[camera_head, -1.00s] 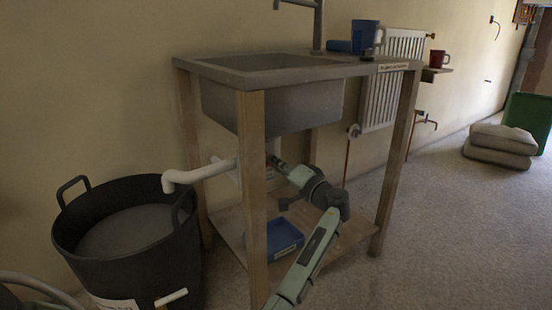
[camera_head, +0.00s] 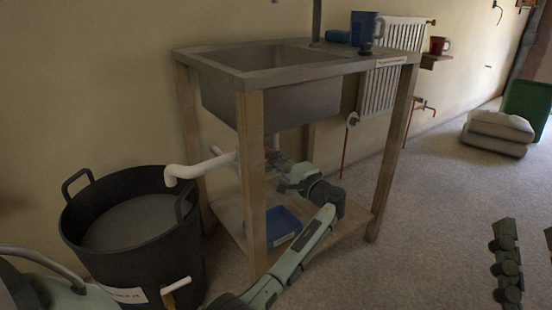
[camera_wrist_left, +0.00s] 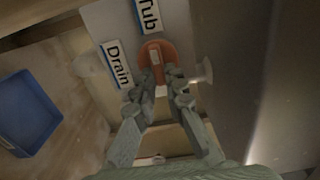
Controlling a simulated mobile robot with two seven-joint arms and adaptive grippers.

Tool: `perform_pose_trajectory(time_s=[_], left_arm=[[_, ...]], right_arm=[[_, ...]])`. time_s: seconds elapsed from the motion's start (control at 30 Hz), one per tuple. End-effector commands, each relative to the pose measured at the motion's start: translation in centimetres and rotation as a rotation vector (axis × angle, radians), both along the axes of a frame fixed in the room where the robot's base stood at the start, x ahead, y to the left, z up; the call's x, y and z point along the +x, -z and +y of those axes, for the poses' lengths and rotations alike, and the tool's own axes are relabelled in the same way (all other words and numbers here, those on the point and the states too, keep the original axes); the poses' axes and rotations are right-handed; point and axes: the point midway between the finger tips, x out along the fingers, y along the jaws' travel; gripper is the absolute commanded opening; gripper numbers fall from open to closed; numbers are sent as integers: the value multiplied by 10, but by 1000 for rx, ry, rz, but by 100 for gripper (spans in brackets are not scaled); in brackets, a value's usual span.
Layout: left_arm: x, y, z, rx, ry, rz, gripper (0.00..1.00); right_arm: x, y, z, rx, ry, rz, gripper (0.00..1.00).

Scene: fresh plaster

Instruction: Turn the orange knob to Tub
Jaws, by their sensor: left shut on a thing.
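The orange knob (camera_wrist_left: 157,52) shows in the left wrist view on a pale panel. A "Tub" label (camera_wrist_left: 148,17) is above it and a "Drain" label (camera_wrist_left: 117,65) is at its left. My left gripper (camera_wrist_left: 159,84) is shut on the knob, its fingers hiding the lower part. A pale mark on the knob runs roughly up and down in the picture; I cannot tell its exact setting. In the head view my left gripper (camera_head: 277,162) is under the sink, partly behind the front leg. My right gripper (camera_head: 527,240) is at the right edge, fingers apart, with nothing seen between them.
The sink stand (camera_head: 250,160) has wooden legs close to my left arm. A blue tray (camera_head: 282,226) lies on its low shelf. A black tub (camera_head: 130,240) stands at left under a white pipe (camera_head: 200,168). Sacks (camera_head: 497,133) lie far right.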

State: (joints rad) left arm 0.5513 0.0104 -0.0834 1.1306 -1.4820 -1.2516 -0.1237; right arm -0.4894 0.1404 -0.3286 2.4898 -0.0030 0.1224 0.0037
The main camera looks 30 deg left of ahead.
Motion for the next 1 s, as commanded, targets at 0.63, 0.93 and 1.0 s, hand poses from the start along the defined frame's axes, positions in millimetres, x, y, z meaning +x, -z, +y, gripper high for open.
perform_pose_trajectory(time_s=[0.63, 0.93, 1.0], left_arm=[[0, 1, -1, 2, 0, 8, 32], [-2, 1, -4, 2, 0, 7, 32], [-4, 1, -11, 1, 1, 6, 32]], right_arm=[[0, 1, 0, -1, -1, 6, 40], [0, 0, 0, -3, 0, 3, 40], [0, 0, 0, -3, 0, 3, 40]])
